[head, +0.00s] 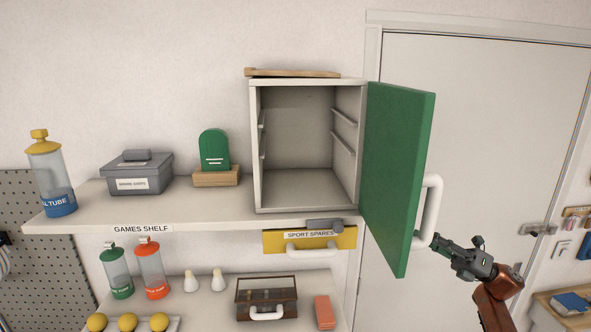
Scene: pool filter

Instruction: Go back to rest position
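The door stands wide open on the right side of a white cabinet (308,196), which is empty inside. My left gripper is not in view.
The cabinet stands on the games shelf (90,215) with a grey box (137,175), a green plaque (214,152) and a yellow-topped tube (50,170). A yellow drawer (345,240) is below. The lower shelf holds tubes, bulbs, balls and a brown case (266,296). A white door (480,120) is behind.

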